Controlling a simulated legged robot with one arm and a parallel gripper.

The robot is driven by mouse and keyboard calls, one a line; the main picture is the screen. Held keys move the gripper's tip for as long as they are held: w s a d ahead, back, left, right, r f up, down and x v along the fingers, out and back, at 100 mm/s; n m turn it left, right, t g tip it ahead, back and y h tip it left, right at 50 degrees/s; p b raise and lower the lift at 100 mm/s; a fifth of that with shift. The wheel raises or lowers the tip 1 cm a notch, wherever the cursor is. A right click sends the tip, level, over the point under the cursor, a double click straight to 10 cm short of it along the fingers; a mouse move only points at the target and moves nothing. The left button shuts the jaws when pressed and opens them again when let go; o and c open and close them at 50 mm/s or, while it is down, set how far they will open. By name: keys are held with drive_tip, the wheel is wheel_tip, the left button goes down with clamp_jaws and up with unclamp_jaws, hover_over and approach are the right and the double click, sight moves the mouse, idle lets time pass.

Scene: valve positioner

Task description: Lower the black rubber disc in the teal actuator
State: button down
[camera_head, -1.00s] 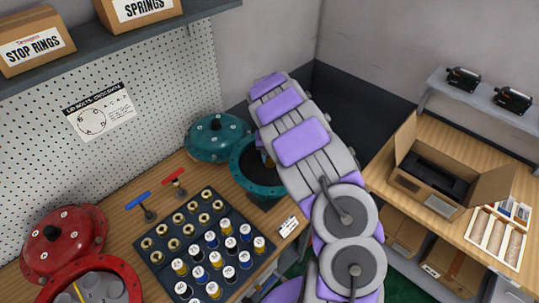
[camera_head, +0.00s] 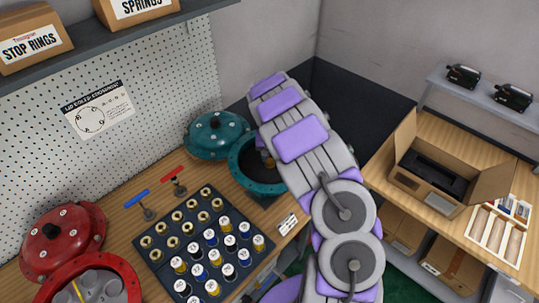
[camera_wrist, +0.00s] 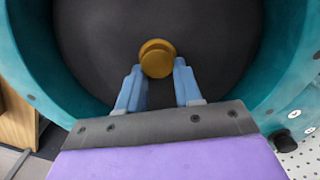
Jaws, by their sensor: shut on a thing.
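The teal actuator body (camera_head: 241,172) stands open on the wooden bench, partly hidden behind my arm. Its teal wall (camera_wrist: 28,55) curves around both sides of the wrist view. The black rubber disc (camera_wrist: 95,50) fills the inside of the wall. A round brass knob (camera_wrist: 157,57) shows at the disc's middle. My gripper (camera_wrist: 158,70) points into the actuator, its two blue fingers on either side of the knob, shut on it. I cannot tell whether the disc touches the bottom. In the head view the gripper is mostly hidden by my arm.
A teal lid (camera_head: 216,135) lies just behind the actuator. A black tray (camera_head: 205,241) of bolts and capped parts sits in front, with blue (camera_head: 137,199) and red (camera_head: 172,173) T-handles beside it. A red actuator (camera_head: 92,275) stands at the lower left. An open box (camera_head: 430,196) is on the right bench.

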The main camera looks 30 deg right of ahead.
drive_tip(key=shift+f, duration=0.5)
drive_tip(key=c, duration=0.7)
unclamp_jaws()
drive_tip(key=shift+r+p, duration=0.35)
drive_tip(key=shift+r, duration=8.25)
drive_tip(key=shift+w, duration=0.1)
